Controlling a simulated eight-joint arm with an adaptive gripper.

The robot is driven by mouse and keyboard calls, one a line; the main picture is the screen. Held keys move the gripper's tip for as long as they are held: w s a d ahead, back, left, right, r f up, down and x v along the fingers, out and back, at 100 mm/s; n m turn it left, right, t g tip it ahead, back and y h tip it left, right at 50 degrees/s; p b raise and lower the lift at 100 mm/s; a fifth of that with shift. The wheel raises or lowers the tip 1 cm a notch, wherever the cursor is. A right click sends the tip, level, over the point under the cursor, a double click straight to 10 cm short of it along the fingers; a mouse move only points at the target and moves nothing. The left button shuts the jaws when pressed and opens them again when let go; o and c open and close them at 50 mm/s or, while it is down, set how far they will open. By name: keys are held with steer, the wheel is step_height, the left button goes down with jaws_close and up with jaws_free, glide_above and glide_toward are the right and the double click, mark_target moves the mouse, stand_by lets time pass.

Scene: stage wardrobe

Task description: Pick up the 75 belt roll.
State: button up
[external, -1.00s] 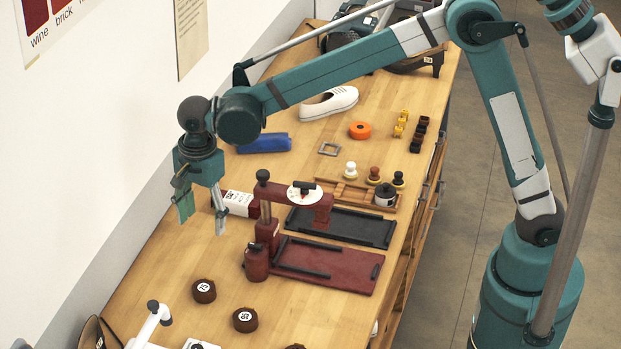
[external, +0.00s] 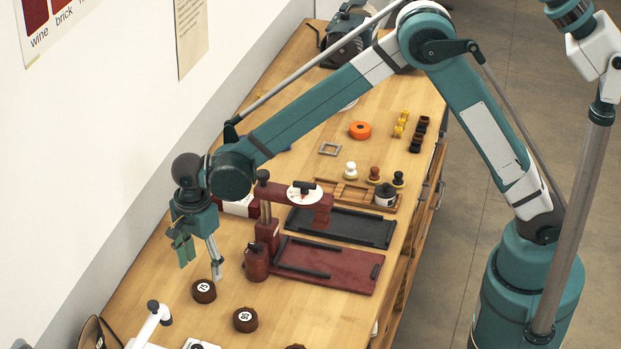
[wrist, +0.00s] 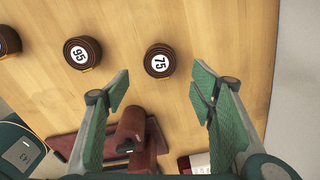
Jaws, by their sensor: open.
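The 75 belt roll (external: 204,292) is a dark brown coil with a white number label, lying flat on the wooden table; it also shows in the wrist view (wrist: 160,61), top centre. My gripper (external: 200,267) is open and empty, pointing down above the table close to the roll. In the wrist view, the roll lies beyond the gap between my two green-padded fingertips (wrist: 160,88), roughly centred between them and apart from both.
The 95 belt roll (external: 245,320) lies to the right of the 75 roll. A dark red press (external: 268,230) stands close on the right of my gripper, with a red base plate (external: 340,272). A white-handled object (external: 150,325) is at the front. Bare wood surrounds the 75 roll.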

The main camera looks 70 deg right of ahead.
mark_target(201, 290)
stand_by(0.3)
steer(key=shift+f, duration=1.25)
steer(key=shift+f, duration=0.1)
steer(key=shift+a+f, duration=0.15)
steer(key=shift+f, duration=2.35)
steer(key=c, duration=1)
